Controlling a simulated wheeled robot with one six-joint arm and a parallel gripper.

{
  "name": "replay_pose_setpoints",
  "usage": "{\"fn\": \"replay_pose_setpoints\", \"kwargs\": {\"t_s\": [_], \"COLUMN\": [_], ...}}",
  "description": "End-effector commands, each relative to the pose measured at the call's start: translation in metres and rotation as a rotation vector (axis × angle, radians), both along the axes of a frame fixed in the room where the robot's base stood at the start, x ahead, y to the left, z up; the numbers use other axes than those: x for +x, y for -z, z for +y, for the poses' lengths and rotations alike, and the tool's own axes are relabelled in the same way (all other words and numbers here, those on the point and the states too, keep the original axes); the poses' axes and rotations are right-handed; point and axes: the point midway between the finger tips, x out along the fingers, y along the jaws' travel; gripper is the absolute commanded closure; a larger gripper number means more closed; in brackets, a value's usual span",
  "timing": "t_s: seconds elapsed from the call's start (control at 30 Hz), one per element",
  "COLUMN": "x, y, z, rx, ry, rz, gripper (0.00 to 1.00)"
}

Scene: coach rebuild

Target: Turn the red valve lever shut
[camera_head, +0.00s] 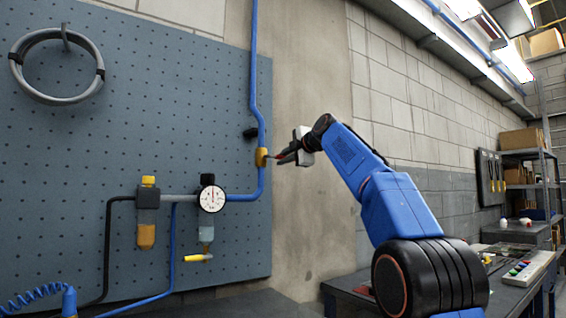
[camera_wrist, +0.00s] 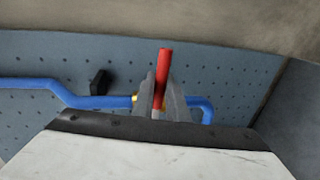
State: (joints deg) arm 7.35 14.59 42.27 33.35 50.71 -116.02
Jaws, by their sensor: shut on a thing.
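The red valve lever (camera_wrist: 163,62) shows between my gripper's fingers in the wrist view, with its red end sticking out beyond them. In that picture it points across the run of the blue pipe. In the head view only a small red bit of the lever (camera_head: 272,156) shows beside the brass valve body (camera_head: 261,157) on the upright blue pipe. My gripper (camera_head: 284,157) reaches in from the right and is shut on the lever. In the wrist view the fingers cover most of the valve body (camera_wrist: 135,98), and only a brass edge shows.
A pressure gauge (camera_head: 212,198) and a filter with an amber bowl (camera_head: 146,236) hang below left of the valve. A black clip (camera_head: 250,133) sits beside the pipe. A grey hose coil (camera_head: 58,66) hangs upper left. A dark bench (camera_head: 345,286) stands at lower right.

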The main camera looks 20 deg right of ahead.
Motion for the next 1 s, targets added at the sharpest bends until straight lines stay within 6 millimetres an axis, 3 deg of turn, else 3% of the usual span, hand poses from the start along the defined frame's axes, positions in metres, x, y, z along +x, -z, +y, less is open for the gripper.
{"fn": "replay_pose_setpoints", "kwargs": {"t_s": [0.63,0.67,0.73,1.0], "x": [-0.0001,-0.0002,-0.0002,-0.0003], "y": [-0.0034,-0.0035,-0.0035,-0.0033], "z": [0.0003,0.0002,0.0002,0.0002], "rx": [-0.048,-0.047,-0.047,-0.046], "ry": [0.000,0.000,0.000,-0.001], "rz": [-0.017,-0.016,-0.016,-0.015], "gripper": [1.00,0.82,0.68,0.68]}}
